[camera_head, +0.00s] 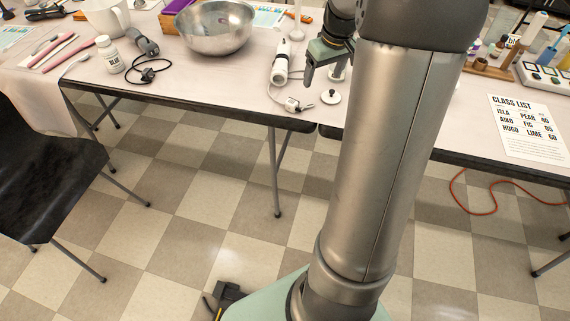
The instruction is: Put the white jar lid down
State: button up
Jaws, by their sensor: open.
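The white jar lid (331,97) is a small round disc with a dark knob on top. It lies flat on the pale table near its front edge. My gripper (322,78) is open and points down, just above and behind the lid in the picture. The lid looks apart from the fingers. A small pale object (338,73), perhaps a jar, shows partly behind my gripper, and I cannot tell its full shape. My own arm hides the table to the right of the lid.
A white hand blender (281,64) and its plug (293,105) lie left of the lid. A metal bowl (215,27), a white bottle (108,55) and a grey corded tool (143,43) are further left. A class list sheet (527,126) lies at right.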

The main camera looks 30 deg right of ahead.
jog(key=s+a+g, duration=0.1)
jog(key=s+a, duration=0.3)
jog(key=a, duration=0.4)
jog(key=s+a, duration=0.3)
jog(key=a, duration=0.4)
jog(key=s+a+f, duration=0.2)
jog(key=s+a, duration=0.3)
jog(key=s, duration=0.2)
jog(key=s+a+f+g, duration=0.1)
jog(key=s+a+f, duration=0.2)
jog(key=s+a, duration=0.2)
jog(key=s, duration=0.3)
jog(key=shift+s+g, duration=0.25)
jog(key=shift+g, duration=0.05)
